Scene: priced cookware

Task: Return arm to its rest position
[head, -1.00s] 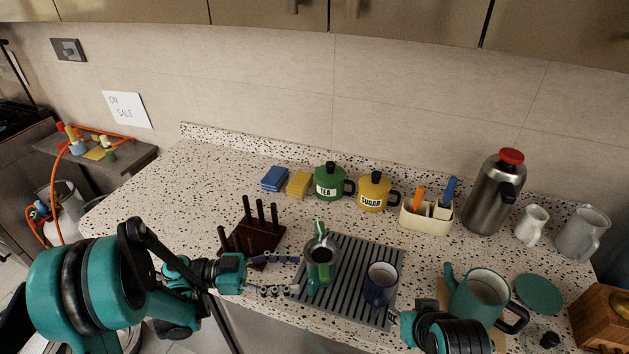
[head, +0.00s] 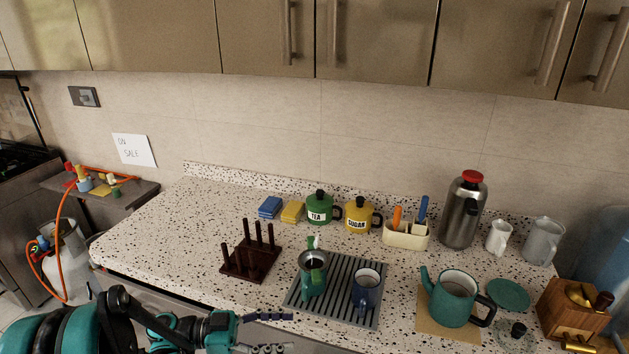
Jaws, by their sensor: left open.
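My left gripper (head: 266,333) is low in the head view, in front of the counter's near edge. Its fingers are apart with nothing between them, and it touches no object. My left arm (head: 150,325) comes in from the lower left corner. My right gripper is out of the picture. A green mug (head: 313,282) and a blue mug (head: 366,290) stand on a grey ribbed drying mat (head: 340,281), just beyond the left gripper. A dark wooden peg rack (head: 252,262) stands left of the mat.
A teal teapot (head: 453,302) without its lid (head: 509,294) stands on the right, near a wooden grinder (head: 573,309). Green tea (head: 319,209) and yellow sugar (head: 360,217) pots, a utensil holder (head: 406,235) and a steel flask (head: 464,212) line the back. The left counter is clear.

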